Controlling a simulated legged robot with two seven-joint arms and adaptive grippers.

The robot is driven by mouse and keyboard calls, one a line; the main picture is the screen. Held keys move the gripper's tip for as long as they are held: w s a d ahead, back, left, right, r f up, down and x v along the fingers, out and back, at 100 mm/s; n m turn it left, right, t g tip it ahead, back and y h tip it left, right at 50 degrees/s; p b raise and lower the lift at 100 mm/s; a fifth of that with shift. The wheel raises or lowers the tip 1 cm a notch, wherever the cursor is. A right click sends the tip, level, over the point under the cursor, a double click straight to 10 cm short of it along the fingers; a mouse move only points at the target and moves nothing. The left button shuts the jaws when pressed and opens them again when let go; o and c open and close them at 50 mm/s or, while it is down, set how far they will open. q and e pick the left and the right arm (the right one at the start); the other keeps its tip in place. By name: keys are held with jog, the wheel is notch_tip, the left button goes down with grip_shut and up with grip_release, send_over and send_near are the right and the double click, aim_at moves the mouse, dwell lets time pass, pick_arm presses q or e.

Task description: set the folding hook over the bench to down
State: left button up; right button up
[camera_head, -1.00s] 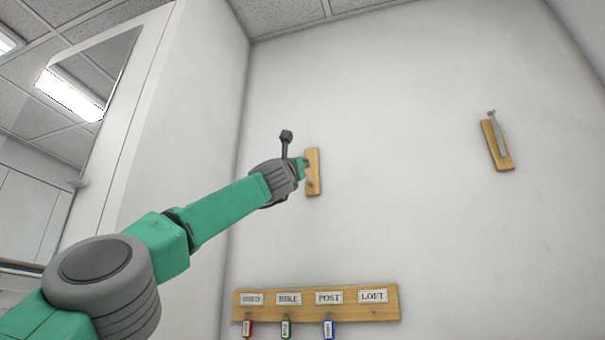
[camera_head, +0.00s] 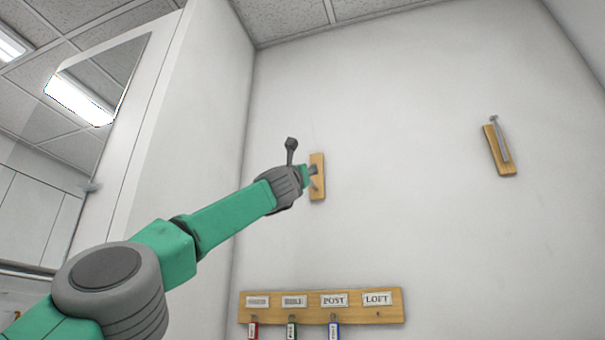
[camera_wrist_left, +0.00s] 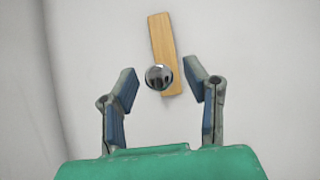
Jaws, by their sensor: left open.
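A wooden plate (camera_head: 320,192) with a folding hook is on the wall, mostly behind my left gripper (camera_head: 311,176) in the head view. In the left wrist view, the wooden plate (camera_wrist_left: 160,35) tilts slightly, and the hook's shiny round end (camera_wrist_left: 158,77) faces the camera between the fingertips. My left gripper (camera_wrist_left: 160,84) is open, with a finger on each side of the round end and visible gaps. A second folding hook (camera_head: 502,140) on its own plate is at the right, its metal arm lying along the plate. My right gripper is not in view.
A wooden key rack (camera_head: 360,314) with labels and several coloured key tags is low on the wall. A side wall (camera_head: 200,120) stands close to the left of my arm. The wall between the two hooks is bare. No bench is recognisable.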

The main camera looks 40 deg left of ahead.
pick_arm(q)
jog(key=v, duration=1.2)
dwell(0.3)
jog(key=shift+a, duration=0.1)
dwell(0.3)
